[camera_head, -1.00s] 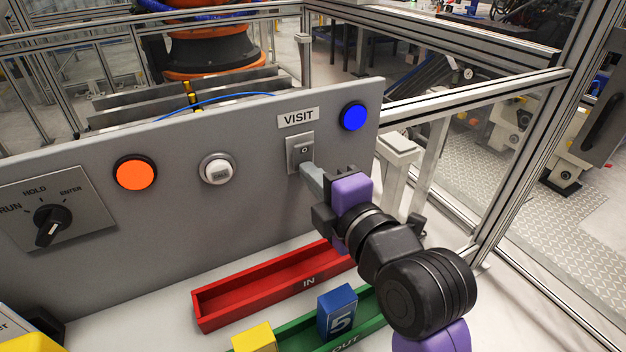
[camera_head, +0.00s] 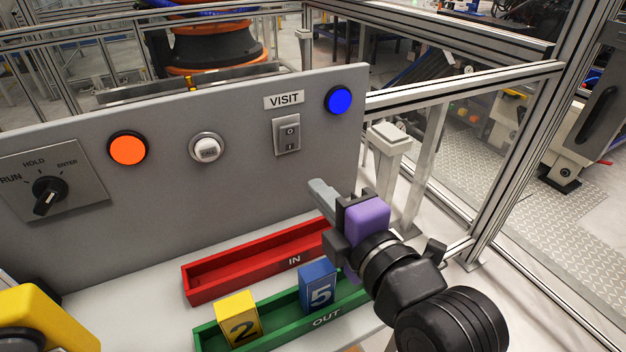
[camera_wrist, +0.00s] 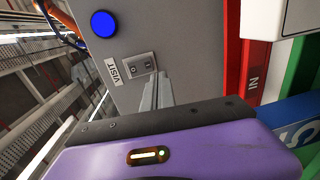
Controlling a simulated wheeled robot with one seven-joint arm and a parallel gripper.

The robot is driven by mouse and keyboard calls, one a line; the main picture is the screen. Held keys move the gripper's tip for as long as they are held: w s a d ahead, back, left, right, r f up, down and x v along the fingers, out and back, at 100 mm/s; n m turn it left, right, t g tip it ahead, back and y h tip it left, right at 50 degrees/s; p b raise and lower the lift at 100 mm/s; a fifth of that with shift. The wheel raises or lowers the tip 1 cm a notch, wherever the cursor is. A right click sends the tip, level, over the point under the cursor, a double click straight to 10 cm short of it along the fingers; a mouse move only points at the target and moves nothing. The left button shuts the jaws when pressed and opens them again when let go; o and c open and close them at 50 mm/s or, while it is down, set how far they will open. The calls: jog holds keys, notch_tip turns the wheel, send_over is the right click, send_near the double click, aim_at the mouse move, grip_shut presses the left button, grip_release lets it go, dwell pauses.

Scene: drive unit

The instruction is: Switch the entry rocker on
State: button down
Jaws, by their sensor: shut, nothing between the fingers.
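A small grey rocker switch (camera_head: 287,134) is set in the grey upright panel (camera_head: 240,190), under a label reading VISIT (camera_head: 284,100). It is the only rocker in view. Its upper half bears an O and its lower half an I. The lower half looks darker, but I cannot tell surely which half is pressed in. My gripper (camera_head: 318,190) is shut and empty, below and to the right of the rocker, apart from it. In the wrist view the rocker (camera_wrist: 139,66) shows just beyond my fingertips (camera_wrist: 155,88).
A blue round light (camera_head: 338,100) is right of the rocker. A white button (camera_head: 207,149), an orange light (camera_head: 128,149) and a rotary selector (camera_head: 48,190) are left. A red IN tray (camera_head: 215,290) and green OUT tray (camera_head: 268,326) with numbered blocks lie below.

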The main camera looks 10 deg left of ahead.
jog(key=v, duration=0.2)
jog(key=f+v, duration=0.1)
jog(key=v, duration=0.2)
jog(key=shift+f+b, duration=0.1)
jog(key=shift+b, duration=0.2)
jog(key=d+r+m+t, duration=0.4)
jog(key=m, duration=0.4)
jog(key=s+d+f+m+t+h, duration=0.2)
jog(key=s+d+f+m+h, duration=0.3)
jog(key=s+d+f+m, duration=0.45)
jog(key=s+d+f+m+g+h, duration=0.1)
jog(key=s+d+f+m, duration=0.1)
jog(key=s+f, duration=0.2)
jog(key=s+d+f+m+g+h+p, duration=0.1)
jog(key=s+d+f+m+g+h, duration=0.1)
jog(key=s, duration=0.8)
jog(key=s+d+f+m+g+h, duration=0.1)
jog(key=s+d+f+m+g, duration=0.1)
jog(key=s+f, duration=0.3)
jog(key=s+d+m, duration=0.1)
jog(key=s, duration=0.2)
jog(key=shift+d+f+p, duration=0.3)
jog(key=shift+d+p, duration=0.05)
jog(key=shift+d, duration=0.05)
